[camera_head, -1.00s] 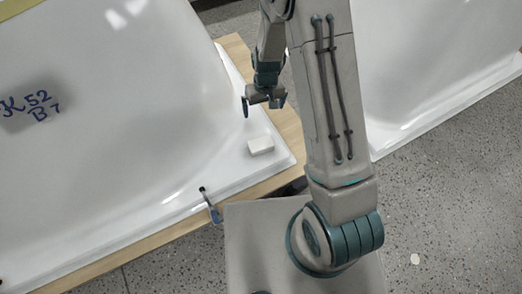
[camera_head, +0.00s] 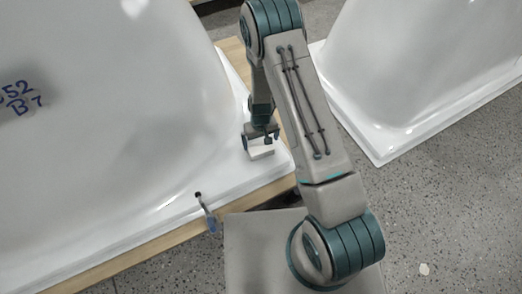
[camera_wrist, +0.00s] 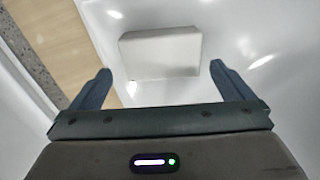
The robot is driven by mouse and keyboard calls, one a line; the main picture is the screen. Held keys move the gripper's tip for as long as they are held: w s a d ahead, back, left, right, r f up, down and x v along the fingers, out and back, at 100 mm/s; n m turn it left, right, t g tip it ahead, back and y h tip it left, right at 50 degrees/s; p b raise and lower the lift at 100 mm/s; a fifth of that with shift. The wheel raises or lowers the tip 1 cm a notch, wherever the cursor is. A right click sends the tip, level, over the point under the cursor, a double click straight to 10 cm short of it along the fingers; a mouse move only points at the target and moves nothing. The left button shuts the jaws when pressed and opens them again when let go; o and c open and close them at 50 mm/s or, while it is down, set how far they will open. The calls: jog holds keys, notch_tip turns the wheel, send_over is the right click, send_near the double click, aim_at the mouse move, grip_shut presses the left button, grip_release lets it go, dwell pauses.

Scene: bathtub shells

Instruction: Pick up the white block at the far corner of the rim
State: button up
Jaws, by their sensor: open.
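The white block (camera_head: 262,153) lies on the white rim of the bathtub shell (camera_head: 215,192), near its corner. In the head view my gripper (camera_head: 260,139) is low over the block and hides part of it. In the wrist view the whole block (camera_wrist: 160,53) shows just ahead of my gripper (camera_wrist: 157,82). The two dark fingers are spread wide, one toward each end of the block, with nothing between their tips. I cannot tell the exact height left between fingertips and rim.
A clamp-like tool with a blue handle (camera_head: 207,215) sits on the shell's front edge. A wooden board (camera_head: 240,65) runs under the shell. A second white shell (camera_head: 420,80) stands at the right. Speckled floor (camera_head: 430,190) lies between and in front.

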aim_at(261, 147)
notch_tip(261, 147, down, 5)
jog(key=shift+f+b, duration=0.15)
jog(key=shift+b, duration=1)
jog(key=c, duration=0.7)
